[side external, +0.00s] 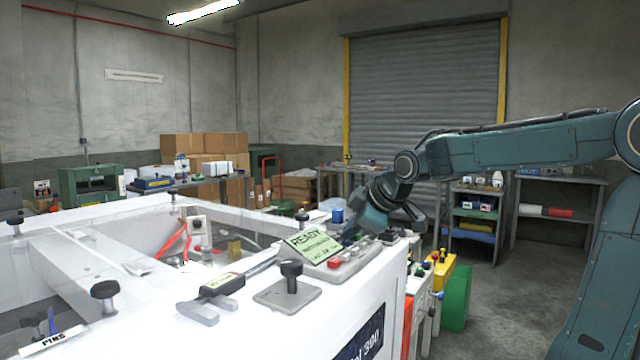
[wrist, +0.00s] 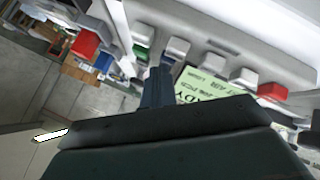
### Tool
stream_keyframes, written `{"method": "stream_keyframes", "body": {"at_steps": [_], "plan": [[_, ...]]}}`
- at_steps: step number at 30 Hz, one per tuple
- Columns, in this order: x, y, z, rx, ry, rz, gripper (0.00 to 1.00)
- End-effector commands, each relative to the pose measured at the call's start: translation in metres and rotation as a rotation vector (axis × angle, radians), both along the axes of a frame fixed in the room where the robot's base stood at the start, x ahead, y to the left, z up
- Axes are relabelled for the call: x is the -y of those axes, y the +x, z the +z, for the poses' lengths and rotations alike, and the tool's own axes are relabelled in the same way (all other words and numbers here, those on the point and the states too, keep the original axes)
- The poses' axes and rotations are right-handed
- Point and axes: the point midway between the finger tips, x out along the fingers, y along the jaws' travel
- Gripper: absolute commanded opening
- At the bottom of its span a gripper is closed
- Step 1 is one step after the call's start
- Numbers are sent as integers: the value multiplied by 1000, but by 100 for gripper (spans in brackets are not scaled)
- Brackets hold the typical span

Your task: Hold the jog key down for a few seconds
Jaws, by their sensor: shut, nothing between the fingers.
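The key panel (side external: 352,268) sits on the corner of the white machine, with a tilted green display (side external: 313,243) reading READY and a red key (side external: 334,263). In the wrist view, a row of grey keys (wrist: 178,47) runs beside the green display (wrist: 195,88), ending in a red key (wrist: 272,90). I cannot read which key is the jog key. My gripper (side external: 348,238) is shut and empty, pointing down at the panel behind the display. Its fingertips (wrist: 159,72) show close to the grey keys at the row's left end. I cannot tell whether they touch one.
A black knob (side external: 291,270) on a plate and a grey-jawed tool (side external: 212,291) are on the machine top in front of the panel. More black knobs stand along the white frame (side external: 130,222). A yellow box (side external: 443,270) and green bin (side external: 457,297) stand to the right.

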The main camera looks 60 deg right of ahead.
Motion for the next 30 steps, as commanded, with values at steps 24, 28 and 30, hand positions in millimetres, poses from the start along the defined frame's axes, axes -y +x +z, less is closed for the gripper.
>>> {"method": "stream_keyframes", "body": {"at_steps": [24,28,30], "plan": [[0,0,17,0,0,0,0],[0,0,17,0,0,0,0],[0,0,17,0,0,0,0]]}}
